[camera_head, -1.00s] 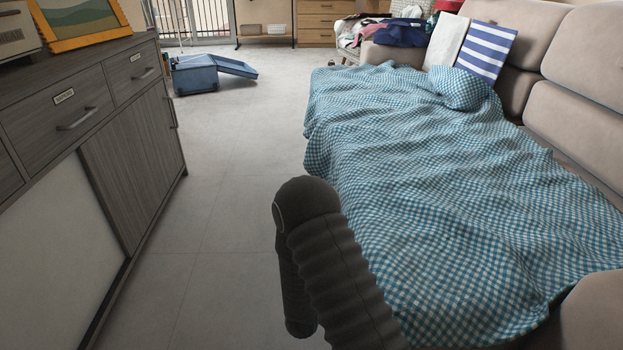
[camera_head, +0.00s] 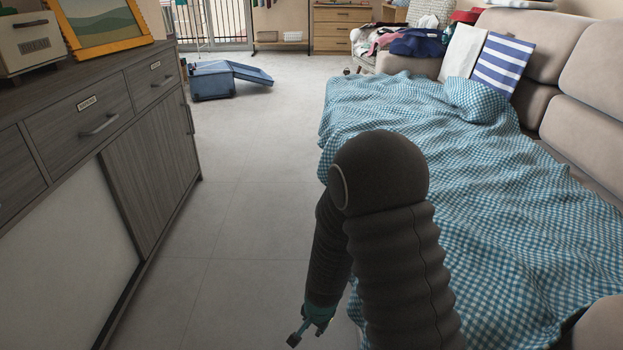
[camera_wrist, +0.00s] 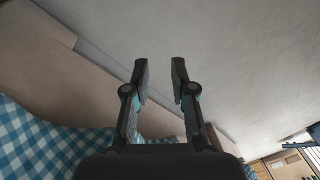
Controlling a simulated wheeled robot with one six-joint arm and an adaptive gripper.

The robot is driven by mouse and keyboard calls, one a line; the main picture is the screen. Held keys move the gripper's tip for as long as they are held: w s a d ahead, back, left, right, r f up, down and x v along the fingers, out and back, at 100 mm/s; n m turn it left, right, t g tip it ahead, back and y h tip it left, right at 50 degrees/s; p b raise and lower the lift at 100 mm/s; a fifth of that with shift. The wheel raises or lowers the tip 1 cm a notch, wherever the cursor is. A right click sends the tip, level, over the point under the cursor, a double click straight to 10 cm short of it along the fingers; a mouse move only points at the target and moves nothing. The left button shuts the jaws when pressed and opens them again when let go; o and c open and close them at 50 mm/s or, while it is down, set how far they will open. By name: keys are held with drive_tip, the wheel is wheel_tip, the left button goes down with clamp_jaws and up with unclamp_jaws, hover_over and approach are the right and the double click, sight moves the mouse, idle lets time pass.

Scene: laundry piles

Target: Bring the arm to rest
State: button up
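My arm (camera_head: 385,240) is bent, with its dark ribbed elbow raised in front of the sofa in the head view. The forearm hangs down on the left side of it. My gripper (camera_head: 300,333) shows small at the bottom of the head view, pointing down and left above the floor. In the wrist view my gripper (camera_wrist: 160,70) has its two dark fingers apart, with nothing between them. The fingers are seen against a plain pale surface.
A sofa (camera_head: 590,75) with a blue checked blanket (camera_head: 430,120) is on the right. A grey cabinet (camera_head: 150,175) stands on the left. An open blue suitcase (camera_head: 212,82) lies on the floor (camera_head: 245,150) farther back. Clothes (camera_head: 415,42) are piled behind the blanket.

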drive_tip(key=s+d+r+n+t+p, duration=0.1)
drive_tip(key=s+d+r, duration=0.4)
drive_tip(key=r, duration=1)
drive_tip(key=s+d+r+n+t+p, duration=0.1)
drive_tip(key=s+d+r+n+p, duration=0.2)
drive_tip(key=s+r, duration=0.4)
drive_tip(key=s+d+r+n+t+h+p, duration=0.1)
drive_tip(key=s+d+r+n+p, duration=0.2)
drive_tip(key=r, duration=1.9)
drive_tip(key=s+d+p, duration=0.1)
drive_tip(key=s+d, duration=0.2)
drive_tip(key=d, duration=0.1)
drive_tip(key=shift+s+r+p, duration=0.25)
drive_tip(key=shift+r+p, duration=0.05)
drive_tip(key=shift+r, duration=0.05)
drive_tip(key=shift+d, duration=0.15)
